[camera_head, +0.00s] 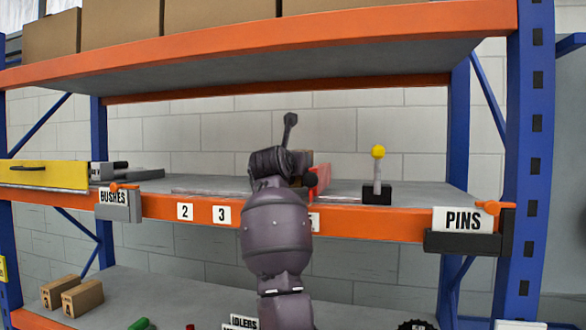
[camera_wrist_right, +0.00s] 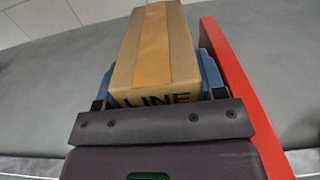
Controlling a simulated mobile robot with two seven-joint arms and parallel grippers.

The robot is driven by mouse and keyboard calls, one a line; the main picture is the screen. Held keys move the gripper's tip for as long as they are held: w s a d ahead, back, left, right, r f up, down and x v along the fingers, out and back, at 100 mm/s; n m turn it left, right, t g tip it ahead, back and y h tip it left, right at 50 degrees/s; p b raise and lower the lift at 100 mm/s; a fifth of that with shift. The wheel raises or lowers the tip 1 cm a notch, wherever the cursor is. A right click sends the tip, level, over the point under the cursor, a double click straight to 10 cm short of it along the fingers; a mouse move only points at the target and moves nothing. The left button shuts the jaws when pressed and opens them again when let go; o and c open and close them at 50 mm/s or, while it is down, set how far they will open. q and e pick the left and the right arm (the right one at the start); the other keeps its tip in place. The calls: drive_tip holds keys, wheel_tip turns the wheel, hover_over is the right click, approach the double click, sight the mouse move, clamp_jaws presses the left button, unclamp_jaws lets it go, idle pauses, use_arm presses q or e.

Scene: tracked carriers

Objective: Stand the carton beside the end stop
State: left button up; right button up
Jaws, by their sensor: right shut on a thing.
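The brown carton (camera_wrist_right: 155,50), printed "LINE", is between the blue fingers of my right gripper (camera_wrist_right: 158,78), which is shut on it. The red end stop (camera_wrist_right: 240,90) runs along the right of the gripper in the wrist view, close to the right finger. In the head view the end stop (camera_head: 320,180) stands on the middle shelf. A small part of the carton (camera_head: 305,157) shows behind my arm there, and my arm hides the gripper. I cannot tell whether the carton's base touches the shelf. My left gripper is not in view.
A lever with a yellow knob (camera_head: 378,170) stands right of the end stop. A yellow-fronted drawer (camera_head: 45,175) is at the left. The upper shelf (camera_head: 300,50) hangs above. Two small cartons (camera_head: 72,295) sit on the lower shelf.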

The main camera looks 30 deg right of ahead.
drive_tip(key=shift+f, duration=0.75)
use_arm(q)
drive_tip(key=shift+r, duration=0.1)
use_arm(e)
drive_tip(key=shift+f, duration=0.2)
drive_tip(key=o, duration=1)
drive_tip(key=shift+f, duration=0.1)
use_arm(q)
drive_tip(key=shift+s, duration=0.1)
use_arm(e)
drive_tip(key=shift+o, duration=0.2)
drive_tip(key=shift+r, duration=0.25)
drive_tip(key=b+v, duration=0.3)
drive_tip(key=v, duration=0.9)
drive_tip(key=shift+s, duration=0.1)
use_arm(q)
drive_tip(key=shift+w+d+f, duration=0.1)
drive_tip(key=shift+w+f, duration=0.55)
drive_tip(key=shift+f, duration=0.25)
